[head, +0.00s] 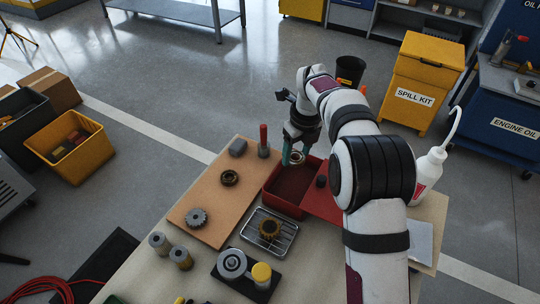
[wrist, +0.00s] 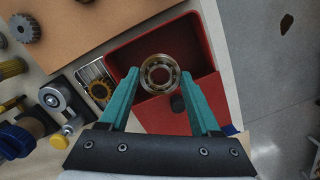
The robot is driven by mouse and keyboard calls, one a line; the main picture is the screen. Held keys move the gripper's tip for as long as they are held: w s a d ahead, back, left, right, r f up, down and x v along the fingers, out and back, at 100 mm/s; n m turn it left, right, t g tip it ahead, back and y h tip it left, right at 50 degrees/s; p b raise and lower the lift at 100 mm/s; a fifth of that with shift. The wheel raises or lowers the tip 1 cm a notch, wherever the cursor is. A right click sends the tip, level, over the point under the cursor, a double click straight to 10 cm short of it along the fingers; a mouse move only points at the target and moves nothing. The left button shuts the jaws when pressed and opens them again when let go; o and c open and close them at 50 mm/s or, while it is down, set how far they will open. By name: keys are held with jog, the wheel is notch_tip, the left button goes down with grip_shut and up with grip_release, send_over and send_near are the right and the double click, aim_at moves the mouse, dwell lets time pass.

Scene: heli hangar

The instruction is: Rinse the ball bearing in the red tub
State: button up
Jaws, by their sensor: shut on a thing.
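My gripper (head: 294,156) is shut on a steel ball bearing (head: 297,158). In the wrist view the bearing (wrist: 160,61) sits between the teal fingertips of my gripper (wrist: 160,75), its ring face towards the camera. The red tub (head: 269,198) is below and around it in the picture; its dark red inside shows behind the bearing in the wrist view (wrist: 196,30). The bearing is over the back part of the tub. I cannot tell its exact height or whether it touches any liquid.
A flat red panel (head: 327,204) with a dark knob (head: 321,181) adjoins the tub. A wire rack (head: 255,241) holds a brass gear (head: 270,229). A brown mat (head: 211,196) bears a dark ring (head: 229,178) and a grey gear (head: 196,217). A white bottle (head: 428,174) stands right.

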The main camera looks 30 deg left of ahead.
aim_at(291, 188)
jog(key=shift+f, duration=6.2)
jog(key=shift+s, duration=0.3)
jog(key=shift+w, duration=0.3)
jog(key=shift+s, duration=0.3)
jog(key=shift+w, duration=0.25)
jog(key=shift+r, duration=0.1)
notch_tip(291, 188, up, 8)
jog(key=shift+r, duration=0.2)
